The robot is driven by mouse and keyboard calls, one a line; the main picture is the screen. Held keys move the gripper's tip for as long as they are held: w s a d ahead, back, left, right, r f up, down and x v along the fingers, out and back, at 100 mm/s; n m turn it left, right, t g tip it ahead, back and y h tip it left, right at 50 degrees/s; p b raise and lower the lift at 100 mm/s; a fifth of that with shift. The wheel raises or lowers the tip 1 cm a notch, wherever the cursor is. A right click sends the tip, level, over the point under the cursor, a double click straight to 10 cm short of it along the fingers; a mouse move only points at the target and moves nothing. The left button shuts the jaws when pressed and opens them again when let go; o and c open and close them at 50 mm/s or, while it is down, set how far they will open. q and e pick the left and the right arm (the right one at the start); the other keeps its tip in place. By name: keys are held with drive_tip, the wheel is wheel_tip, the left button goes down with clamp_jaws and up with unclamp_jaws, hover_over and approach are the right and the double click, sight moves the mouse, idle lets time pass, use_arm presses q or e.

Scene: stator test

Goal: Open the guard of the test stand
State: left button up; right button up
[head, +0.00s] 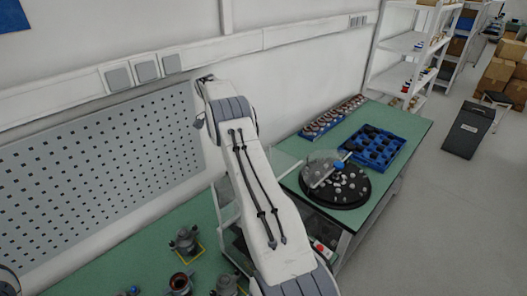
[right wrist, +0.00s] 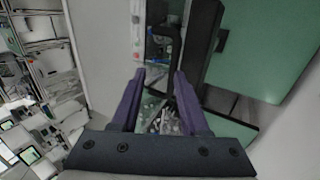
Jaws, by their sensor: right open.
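The test stand (head: 322,247) is mostly hidden behind my arm in the head view; a box with a red button and part of a pale frame (head: 226,206) show beside the arm. In the right wrist view a black bent bar (right wrist: 175,45), which looks like a handle, lies just beyond the fingertips of my right gripper (right wrist: 159,76). The gripper is open and its two purple fingers are apart with nothing between the tips. A clear panel, likely the guard, is hard to make out; I cannot tell its position. My left gripper is not in view.
A black round tray (head: 347,197) with small parts and a blue bin (head: 392,160) stand on the green table (head: 408,125). Several metal stators, one of them (head: 185,241) in a yellow-marked square, are at lower left. A black upright (right wrist: 203,45) stands right of the bar.

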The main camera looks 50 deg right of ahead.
drive_tip(key=s+d+r+b, duration=0.1)
drive_tip(key=s+r+b, duration=0.1)
drive_tip(key=s, duration=0.1)
drive_tip(key=s+d+r+b, duration=0.1)
drive_tip(key=s+d+r, duration=0.1)
drive_tip(key=s, duration=0.1)
drive_tip(key=s+d+r+b, duration=0.2)
drive_tip(key=s, duration=0.1)
drive_tip(key=shift+s+r+b, duration=0.2)
drive_tip(key=shift+s+b, duration=0.15)
drive_tip(key=shift+s, duration=0.05)
drive_tip(key=shift+s+d+r, duration=0.15)
drive_tip(key=shift+s+r, duration=0.15)
